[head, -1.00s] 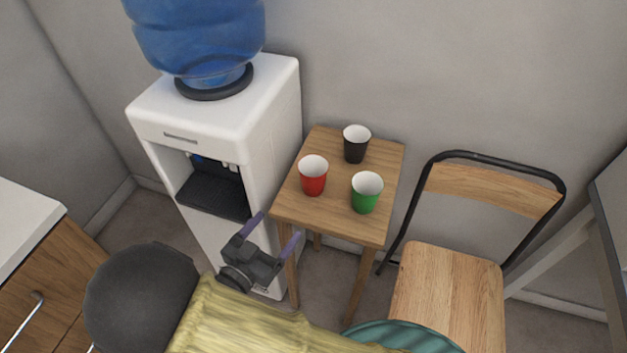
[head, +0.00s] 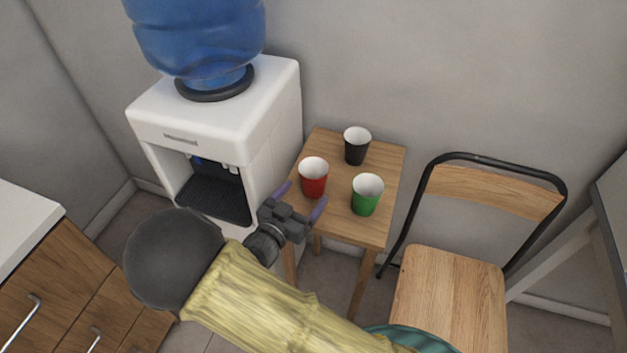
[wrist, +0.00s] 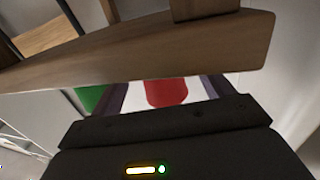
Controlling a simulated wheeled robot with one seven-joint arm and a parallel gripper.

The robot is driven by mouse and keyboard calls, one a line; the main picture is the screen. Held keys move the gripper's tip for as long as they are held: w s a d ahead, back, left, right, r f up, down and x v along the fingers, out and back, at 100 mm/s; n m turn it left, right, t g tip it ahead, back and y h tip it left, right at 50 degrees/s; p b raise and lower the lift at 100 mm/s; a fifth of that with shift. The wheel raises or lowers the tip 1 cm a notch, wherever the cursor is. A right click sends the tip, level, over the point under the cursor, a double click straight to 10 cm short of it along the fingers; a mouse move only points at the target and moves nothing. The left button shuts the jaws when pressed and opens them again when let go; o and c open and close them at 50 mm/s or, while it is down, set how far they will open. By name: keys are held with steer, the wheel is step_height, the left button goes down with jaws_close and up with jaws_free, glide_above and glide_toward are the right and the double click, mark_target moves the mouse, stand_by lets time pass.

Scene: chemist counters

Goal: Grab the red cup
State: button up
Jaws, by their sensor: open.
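The red cup (head: 313,181), white inside, stands upright on the small wooden table (head: 350,226), near its left front. My gripper (head: 302,199) is open and empty at the table's front edge, its purple fingers pointing toward the red cup. In the wrist view, which appears upside down, the red cup (wrist: 166,92) shows between the two fingers; the table edge (wrist: 130,60) crosses above it in the picture. I cannot tell how far the fingertips are from the cup.
A green cup (head: 366,196) stands right of the red cup and a black cup (head: 356,147) behind it. A white water dispenser (head: 225,120) stands close on the left. A wooden chair (head: 450,290) stands on the right. A grey wall is behind.

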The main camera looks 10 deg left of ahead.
mark_target(308, 190)
steer(key=shift+w, duration=0.1)
steer(key=x, duration=0.5)
steer(key=shift+w+d+r, duration=0.1)
steer(key=shift+r, duration=0.05)
steer(key=shift+c, duration=0.3)
steer(key=c, duration=0.9)
